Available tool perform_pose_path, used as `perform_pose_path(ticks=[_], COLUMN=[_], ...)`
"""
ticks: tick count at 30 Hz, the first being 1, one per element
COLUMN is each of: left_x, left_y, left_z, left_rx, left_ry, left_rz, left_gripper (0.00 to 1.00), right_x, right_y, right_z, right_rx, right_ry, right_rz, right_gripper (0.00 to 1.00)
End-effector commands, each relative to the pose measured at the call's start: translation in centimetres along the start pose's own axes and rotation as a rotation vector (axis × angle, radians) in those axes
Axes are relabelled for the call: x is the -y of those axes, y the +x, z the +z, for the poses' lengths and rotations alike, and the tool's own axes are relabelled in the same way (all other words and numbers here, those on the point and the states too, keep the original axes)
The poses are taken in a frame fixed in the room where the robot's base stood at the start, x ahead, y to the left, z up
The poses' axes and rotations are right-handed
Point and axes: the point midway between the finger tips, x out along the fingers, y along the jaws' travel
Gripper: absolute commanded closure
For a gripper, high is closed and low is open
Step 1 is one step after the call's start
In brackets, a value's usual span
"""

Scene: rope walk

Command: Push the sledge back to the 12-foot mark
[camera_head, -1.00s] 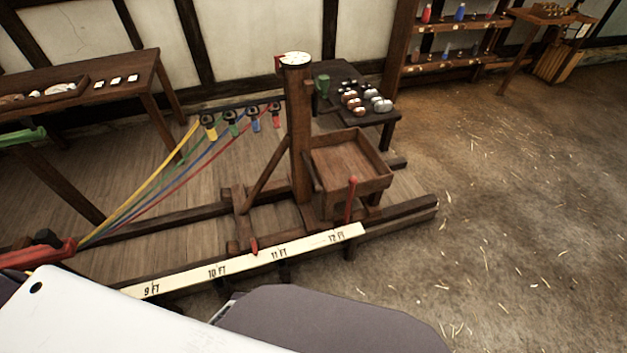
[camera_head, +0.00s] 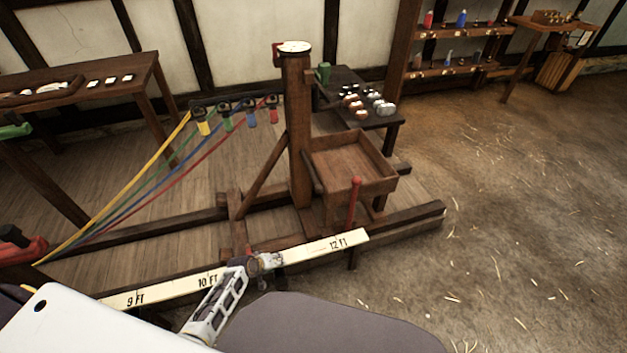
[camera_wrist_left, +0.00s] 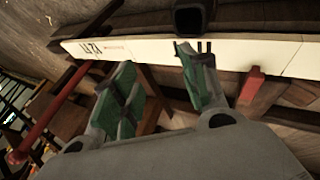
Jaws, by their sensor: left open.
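The wooden sledge (camera_head: 299,130) has a tall post, a diagonal brace and a tray (camera_head: 350,160), and stands on dark rails. The cream scale board (camera_head: 315,246) runs along the near rail, with 9 FT, 10 FT and 12 FT readable. The 12-foot mark (camera_head: 338,243) also shows upside down in the left wrist view (camera_wrist_left: 95,50). My right gripper is not in view.
A red-topped lever (camera_head: 354,200) stands by the board near 12 FT. Yellow, green, blue and red ropes (camera_head: 150,175) run from hooks beside the post towards the left. A dark table (camera_head: 345,85) with metal weights stands behind the tray. The straw-strewn floor at right is clear.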

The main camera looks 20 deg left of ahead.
Motion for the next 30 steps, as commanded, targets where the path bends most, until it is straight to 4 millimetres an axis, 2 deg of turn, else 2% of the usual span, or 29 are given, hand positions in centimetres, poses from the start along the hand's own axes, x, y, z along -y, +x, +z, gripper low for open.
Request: perform_pose_path(ticks=[4, 13, 30], left_x=[-1.3, -4.7, -10.8], left_y=[0.6, 0.1, -3.0], left_z=[-1.9, -6.3, -13.2], left_rx=[-0.019, -0.052, -0.086], left_ry=[-0.043, -0.135, -0.271], left_rz=[0.045, 0.150, 0.374], left_gripper=[0.56, 0.56, 0.56], right_x=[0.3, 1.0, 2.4], right_y=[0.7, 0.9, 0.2], right_z=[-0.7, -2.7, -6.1], right_rx=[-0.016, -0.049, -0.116], right_ry=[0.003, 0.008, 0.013], right_rz=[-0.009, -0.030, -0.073], right_gripper=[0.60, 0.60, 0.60])
